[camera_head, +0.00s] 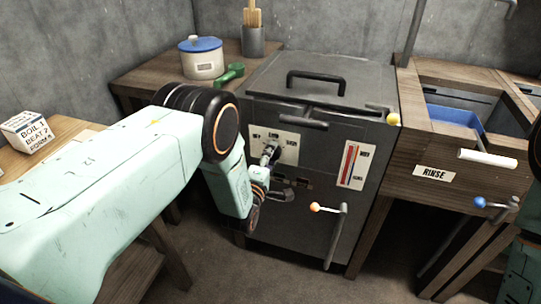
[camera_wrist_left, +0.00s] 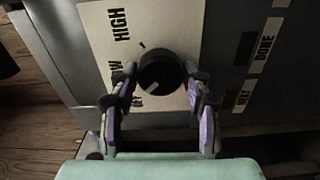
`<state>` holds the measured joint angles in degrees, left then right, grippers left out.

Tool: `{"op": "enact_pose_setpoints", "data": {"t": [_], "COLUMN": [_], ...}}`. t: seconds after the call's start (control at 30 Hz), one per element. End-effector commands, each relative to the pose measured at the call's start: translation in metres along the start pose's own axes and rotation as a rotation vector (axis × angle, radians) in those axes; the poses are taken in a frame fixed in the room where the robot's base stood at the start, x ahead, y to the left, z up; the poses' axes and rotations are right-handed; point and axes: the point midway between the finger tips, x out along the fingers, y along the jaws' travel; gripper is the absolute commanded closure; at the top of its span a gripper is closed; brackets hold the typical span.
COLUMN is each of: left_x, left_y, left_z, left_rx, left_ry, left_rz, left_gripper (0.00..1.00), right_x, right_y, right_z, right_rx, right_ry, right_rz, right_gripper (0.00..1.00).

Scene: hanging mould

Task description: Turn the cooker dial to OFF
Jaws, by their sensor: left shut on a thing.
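The cooker (camera_head: 315,95) is a dark grey metal box. Its black dial (camera_wrist_left: 160,72) sits on a cream label plate (camera_wrist_left: 180,25) on the front; the plate also shows in the head view (camera_head: 291,155). In the wrist view HIGH and part of LOW can be read; another word below the dial is mostly hidden. A small pale mark on the dial's lower left edge seems to be its pointer. My left gripper (camera_wrist_left: 160,92) has one finger on each side of the dial and is shut on it; it also shows in the head view (camera_head: 268,162). My right gripper is out of view.
A red gauge plate (camera_head: 352,165) and an orange-knobbed lever (camera_head: 330,210) are right of the dial. A RINSE bench (camera_head: 400,170) with a blue basin stands right. A lidded pot (camera_head: 201,60) and green object (camera_head: 230,73) sit behind left.

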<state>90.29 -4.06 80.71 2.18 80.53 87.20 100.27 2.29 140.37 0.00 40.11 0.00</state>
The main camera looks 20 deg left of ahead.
Motion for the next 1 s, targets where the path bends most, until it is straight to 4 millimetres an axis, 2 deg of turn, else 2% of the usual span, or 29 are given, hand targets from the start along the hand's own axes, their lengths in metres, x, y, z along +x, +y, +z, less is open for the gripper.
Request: {"op": "enact_pose_setpoints", "data": {"t": [0.4, 1.0], "left_x": [0.0007, 0.0009], "left_y": [0.0015, 0.0017], "left_z": [0.0003, 0.0003], "left_rx": [-0.253, -0.322], "left_ry": [-0.001, -0.001], "left_rz": [0.002, 0.003], "left_gripper": [0.83, 0.83], "right_x": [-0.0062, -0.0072], "right_y": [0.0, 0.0], "right_z": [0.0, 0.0], "right_rx": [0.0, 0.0], "right_ry": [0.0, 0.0], "right_rz": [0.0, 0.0], "right_gripper": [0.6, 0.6]}}
